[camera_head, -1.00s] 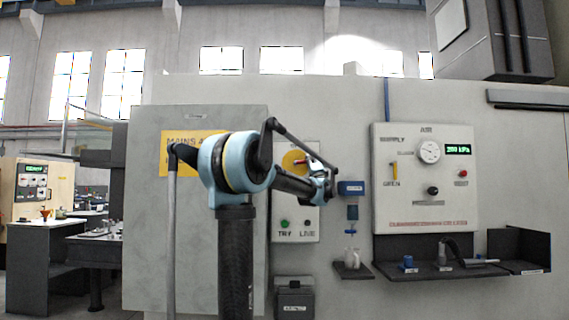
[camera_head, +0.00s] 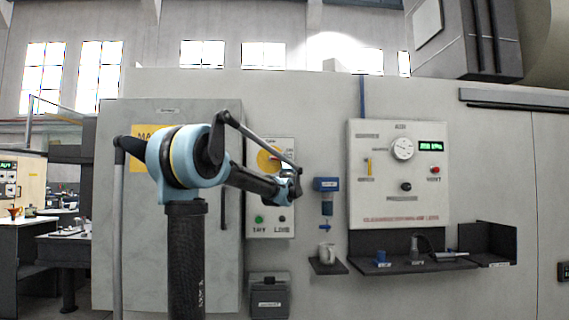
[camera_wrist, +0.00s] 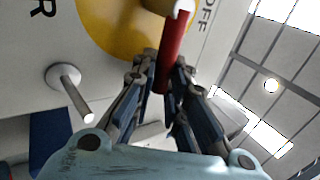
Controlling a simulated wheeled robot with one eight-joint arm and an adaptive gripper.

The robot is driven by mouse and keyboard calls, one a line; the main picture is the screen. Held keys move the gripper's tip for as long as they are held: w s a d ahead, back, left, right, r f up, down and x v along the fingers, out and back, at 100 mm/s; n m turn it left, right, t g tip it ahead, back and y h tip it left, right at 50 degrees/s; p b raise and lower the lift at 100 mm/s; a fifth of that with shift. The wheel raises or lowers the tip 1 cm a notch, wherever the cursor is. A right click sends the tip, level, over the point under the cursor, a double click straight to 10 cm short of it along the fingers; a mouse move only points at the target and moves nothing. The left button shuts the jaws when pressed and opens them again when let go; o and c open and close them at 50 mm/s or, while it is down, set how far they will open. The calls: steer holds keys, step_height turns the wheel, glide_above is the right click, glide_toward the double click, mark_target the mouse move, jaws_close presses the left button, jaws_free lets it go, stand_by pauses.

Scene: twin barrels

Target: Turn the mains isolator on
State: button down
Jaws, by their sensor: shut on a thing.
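The mains isolator is a yellow disc (camera_head: 266,161) with a red handle, on a pale panel (camera_head: 270,205). The arm partly covers it in the head view. In the wrist view the yellow disc (camera_wrist: 110,22) fills the top, and the red handle (camera_wrist: 173,45) sticks out from its middle. In the head view my gripper (camera_head: 294,186) is at the panel's right edge.
A blue filter unit (camera_head: 326,185) and a small shelf (camera_head: 328,266) stand close to the right. The air supply panel (camera_head: 399,175) is farther right. A grey post (camera_wrist: 72,92) juts out near the gripper.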

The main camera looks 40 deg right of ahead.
steer(key=c, duration=1.6)
jaws_free()
steer(key=shift+w+a, duration=0.35)
steer(key=shift+c, duration=0.2)
steer(key=shift+o, duration=0.3)
steer(key=shift+s+d, duration=0.15)
steer(key=shift+d, duration=0.1)
steer(key=v, duration=1.2)
